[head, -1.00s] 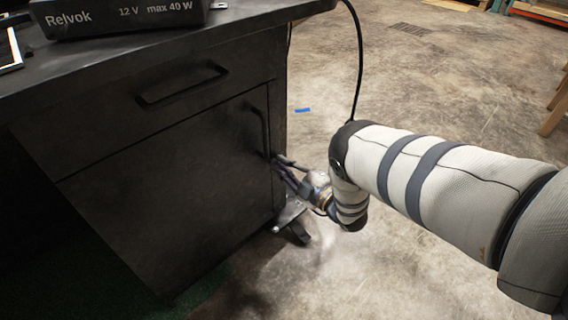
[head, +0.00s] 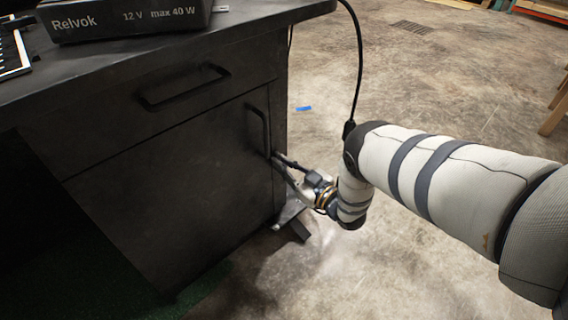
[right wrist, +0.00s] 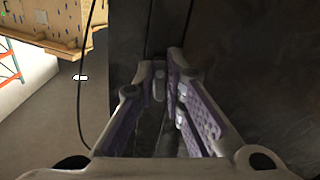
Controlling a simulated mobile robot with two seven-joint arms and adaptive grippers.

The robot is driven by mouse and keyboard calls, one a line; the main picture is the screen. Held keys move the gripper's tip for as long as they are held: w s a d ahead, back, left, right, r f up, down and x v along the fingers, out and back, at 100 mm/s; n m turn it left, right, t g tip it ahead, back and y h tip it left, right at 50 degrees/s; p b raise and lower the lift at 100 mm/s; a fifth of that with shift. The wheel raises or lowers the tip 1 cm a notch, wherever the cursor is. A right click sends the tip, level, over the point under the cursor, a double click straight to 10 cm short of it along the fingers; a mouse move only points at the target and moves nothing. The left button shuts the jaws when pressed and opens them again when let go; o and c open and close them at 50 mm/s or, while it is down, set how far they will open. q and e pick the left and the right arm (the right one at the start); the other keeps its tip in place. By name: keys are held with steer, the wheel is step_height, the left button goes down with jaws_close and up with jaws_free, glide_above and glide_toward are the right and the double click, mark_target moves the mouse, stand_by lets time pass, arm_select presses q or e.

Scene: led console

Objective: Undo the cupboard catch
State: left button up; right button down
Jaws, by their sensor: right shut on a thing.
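The black cupboard door (head: 165,195) is closed in the head view, with a vertical bar handle (head: 257,128) near its right edge. My left gripper is not in view.
A drawer with a bar handle (head: 185,88) is above the door. A box marked Relvok (head: 125,18) stands on the worktop (head: 240,28). Concrete floor (head: 430,90) is open to the right.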

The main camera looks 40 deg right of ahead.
steer(key=shift+m, duration=0.9)
steer(key=c, duration=1.7)
jaws_free()
steer(key=shift+o, duration=0.2)
steer(key=shift+s, duration=0.1)
steer(key=s+d, duration=0.1)
steer(key=s, duration=1.1)
